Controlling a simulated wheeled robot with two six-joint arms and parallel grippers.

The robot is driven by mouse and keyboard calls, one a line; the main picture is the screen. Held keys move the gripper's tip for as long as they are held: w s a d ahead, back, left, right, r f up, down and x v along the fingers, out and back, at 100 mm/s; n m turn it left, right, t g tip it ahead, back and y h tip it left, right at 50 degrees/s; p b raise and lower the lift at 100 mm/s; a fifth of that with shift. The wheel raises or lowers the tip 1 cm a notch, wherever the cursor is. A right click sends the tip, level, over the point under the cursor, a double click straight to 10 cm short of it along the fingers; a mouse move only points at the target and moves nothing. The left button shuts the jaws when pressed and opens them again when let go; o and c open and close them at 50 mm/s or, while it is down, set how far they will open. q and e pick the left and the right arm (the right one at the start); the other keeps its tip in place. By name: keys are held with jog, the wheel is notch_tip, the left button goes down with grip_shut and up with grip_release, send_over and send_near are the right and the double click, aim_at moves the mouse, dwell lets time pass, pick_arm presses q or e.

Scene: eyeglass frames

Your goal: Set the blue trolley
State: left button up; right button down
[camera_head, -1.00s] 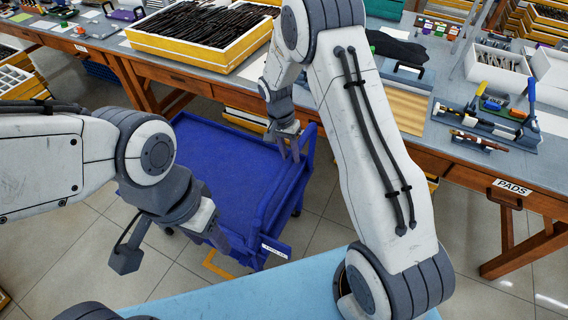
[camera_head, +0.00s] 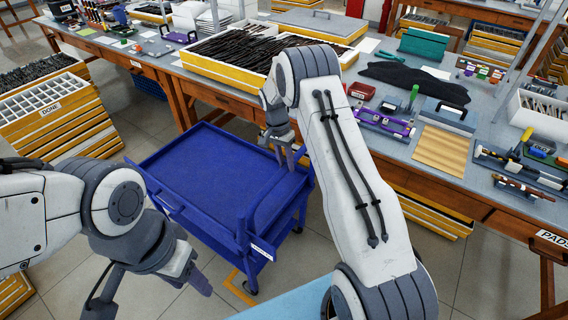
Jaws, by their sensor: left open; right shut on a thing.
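The blue trolley (camera_head: 205,165) stands on the tiled floor in front of the bench, in the middle left of the head view. It has a flat top with raised rims, a small white label on its near corner and a wheel below. My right gripper (camera_head: 284,157) is shut on the trolley's right rim near its far end; the fingers partly hide the grip. My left gripper (camera_head: 196,282) is open and empty, in front of the trolley's near side and apart from the rim as far as I can tell. Its fingertips are partly hidden.
A yellow floor mark (camera_head: 236,284) lies by the trolley's near wheel. The wooden bench (camera_head: 225,97) runs behind, with a PADS label at right. Yellow crates (camera_head: 55,120) stack at left. A light-blue surface (camera_head: 285,306) is at the bottom. Bare floor shows right of the trolley.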

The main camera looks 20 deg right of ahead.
jog(key=shift+w+d+r, duration=0.1)
jog(key=shift+w+d, duration=0.05)
jog(key=shift+w, duration=0.05)
jog(key=c, duration=0.6)
grip_release()
jog(key=shift+s, duration=0.1)
jog(key=r, duration=0.3)
jog(key=w+a+r, duration=0.1)
jog(key=r, duration=0.6)
jog(key=shift+w+a+r+b, duration=0.1)
jog(key=shift+w+a+b, duration=0.05)
jog(key=shift+w+b, duration=0.2)
